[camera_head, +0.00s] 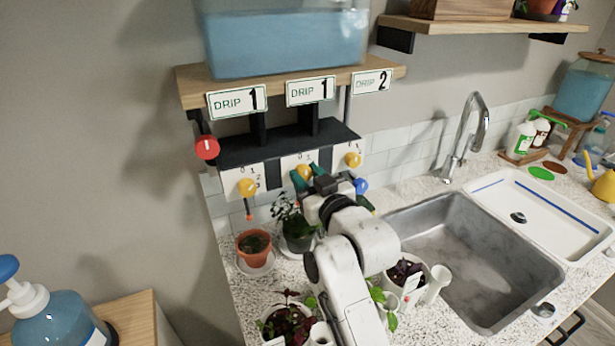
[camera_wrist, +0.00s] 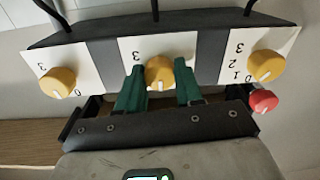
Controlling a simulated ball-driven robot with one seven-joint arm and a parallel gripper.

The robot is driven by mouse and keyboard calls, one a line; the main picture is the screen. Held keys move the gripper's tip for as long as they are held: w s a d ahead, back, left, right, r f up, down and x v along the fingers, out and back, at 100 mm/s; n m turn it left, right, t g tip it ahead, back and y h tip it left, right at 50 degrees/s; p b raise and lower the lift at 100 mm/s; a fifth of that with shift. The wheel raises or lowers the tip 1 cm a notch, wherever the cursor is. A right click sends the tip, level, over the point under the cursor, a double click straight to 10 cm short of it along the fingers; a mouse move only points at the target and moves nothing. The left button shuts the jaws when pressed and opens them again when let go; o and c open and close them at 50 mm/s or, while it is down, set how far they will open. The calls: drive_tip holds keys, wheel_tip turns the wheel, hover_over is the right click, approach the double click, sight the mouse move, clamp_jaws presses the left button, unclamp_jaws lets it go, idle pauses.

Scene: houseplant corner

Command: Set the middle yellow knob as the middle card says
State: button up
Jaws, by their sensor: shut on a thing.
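The middle yellow knob (camera_head: 303,172) sits on a white dial plate under the shelf. It also shows in the wrist view (camera_wrist: 159,71), between the green fingers of my gripper (camera_wrist: 160,85). My gripper (camera_head: 309,177) is shut on this knob from the front. In the wrist view a 3 shows on the plate at the knob's upper left; the other numbers are hidden or unclear. I cannot tell exactly where the knob's pale mark points. The middle card (camera_head: 311,90) on the shelf edge reads DRIP 1.
Yellow knobs stand on the left plate (camera_head: 247,187) and right plate (camera_head: 354,160). A red knob (camera_head: 207,148) is at the left and a blue knob (camera_head: 361,186) at the right. Potted plants (camera_head: 254,243) crowd the counter below. The sink (camera_head: 470,250) lies right of my arm.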

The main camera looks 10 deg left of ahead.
drive_tip(key=m, duration=0.4)
drive_tip(key=shift+p, duration=0.3)
drive_tip(key=shift+m+p, duration=0.35)
drive_tip(key=shift+m, duration=1.25)
drive_tip(key=o, duration=1)
drive_tip(key=shift+o, duration=0.2)
drive_tip(key=b+v, duration=0.2)
drive_tip(key=v, duration=0.9)
drive_tip(key=shift+f, duration=0.15)
